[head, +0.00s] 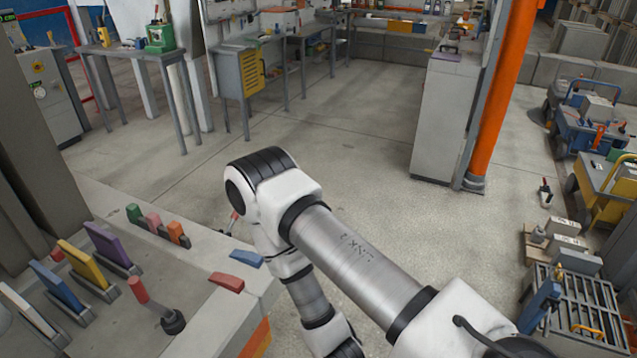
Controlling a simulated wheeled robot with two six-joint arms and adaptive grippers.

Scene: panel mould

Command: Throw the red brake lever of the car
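A red-handled lever (150,305) stands tilted on a round dark base on the grey slab top at the lower left. A smaller red-orange lever (599,136) shows on the blue cart (585,128) at the right edge. I cannot tell from this view which one is the car's brake lever. My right arm comes in from the lower right, bends at its elbow near the middle and runs down out of the frame. Neither of my grippers is in view, and no gripper is seen at either lever.
Purple (108,246), yellow (83,263) and blue (58,286) upright plates stand beside the lower-left lever. Red (226,282) and blue (247,258) blocks lie by the slab's edge. An orange post (503,90) and grey cabinet (445,115) stand beyond. The middle floor is clear.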

